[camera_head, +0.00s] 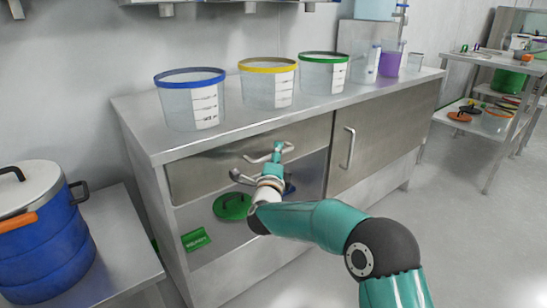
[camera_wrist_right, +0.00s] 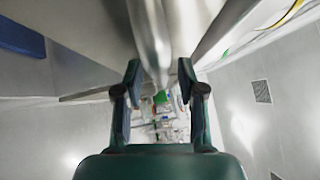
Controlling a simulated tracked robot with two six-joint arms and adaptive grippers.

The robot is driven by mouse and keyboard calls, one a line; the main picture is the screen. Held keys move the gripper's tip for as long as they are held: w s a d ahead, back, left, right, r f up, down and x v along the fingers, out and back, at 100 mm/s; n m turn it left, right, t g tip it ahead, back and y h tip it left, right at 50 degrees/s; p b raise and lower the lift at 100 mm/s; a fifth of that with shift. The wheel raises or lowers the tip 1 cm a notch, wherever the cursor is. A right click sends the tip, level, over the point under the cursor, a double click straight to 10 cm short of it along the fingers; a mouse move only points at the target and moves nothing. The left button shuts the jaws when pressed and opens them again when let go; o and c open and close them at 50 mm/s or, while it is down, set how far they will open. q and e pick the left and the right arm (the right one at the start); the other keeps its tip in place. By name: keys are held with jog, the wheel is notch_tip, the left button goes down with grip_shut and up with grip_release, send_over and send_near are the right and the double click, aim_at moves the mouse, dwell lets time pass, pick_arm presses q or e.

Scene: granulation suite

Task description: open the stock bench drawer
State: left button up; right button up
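The stock bench (camera_head: 150,140) has a wide metal drawer (camera_head: 200,178) under its top at the left. The drawer front looks flush with the bench, so it appears shut. Its bar handle (camera_head: 254,159) is partly covered by my right gripper (camera_head: 277,158). In the right wrist view, the handle (camera_wrist_right: 150,35) runs between the two fingers of my right gripper (camera_wrist_right: 160,67). The fingers stand apart on either side of the bar, with narrow gaps seeming to show, so the gripper looks open. My left gripper is not in view.
Tubs with blue (camera_head: 190,100), yellow (camera_head: 267,85) and green (camera_head: 323,75) rims stand on the bench top. A door (camera_head: 385,125) is right of the drawer. Below the drawer, an open shelf holds a green lid (camera_head: 232,206). A blue drum (camera_head: 45,245) stands at left.

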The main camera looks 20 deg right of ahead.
grip_shut()
